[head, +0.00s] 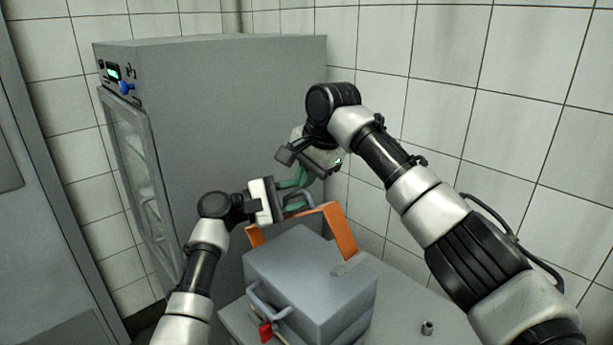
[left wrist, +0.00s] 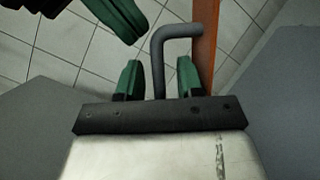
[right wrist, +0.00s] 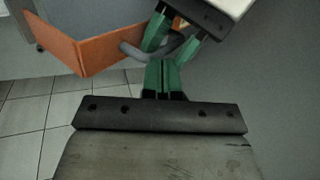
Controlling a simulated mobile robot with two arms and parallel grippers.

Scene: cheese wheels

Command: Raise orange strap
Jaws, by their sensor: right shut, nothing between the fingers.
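The orange strap (head: 340,230) stands up as an angled band over the back of the grey box (head: 300,270). Its right leg meets a grey hinge on the box. A grey bent handle (left wrist: 158,60) sits beside the strap (left wrist: 204,45). My left gripper (left wrist: 158,72) is open, its green fingers on either side of the handle with gaps showing. My right gripper (right wrist: 164,65) is shut and empty, just beside the left fingers and handle (right wrist: 187,48). In the right wrist view the strap (right wrist: 92,50) is at upper left, apart from the right fingertips.
A tall grey cabinet (head: 230,110) stands behind at left, with a tiled wall (head: 450,110) at right. The box rests on a grey table (head: 395,315). A front handle (head: 268,303), a red tag (head: 266,332) and a small cylinder (head: 427,328) are near the front.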

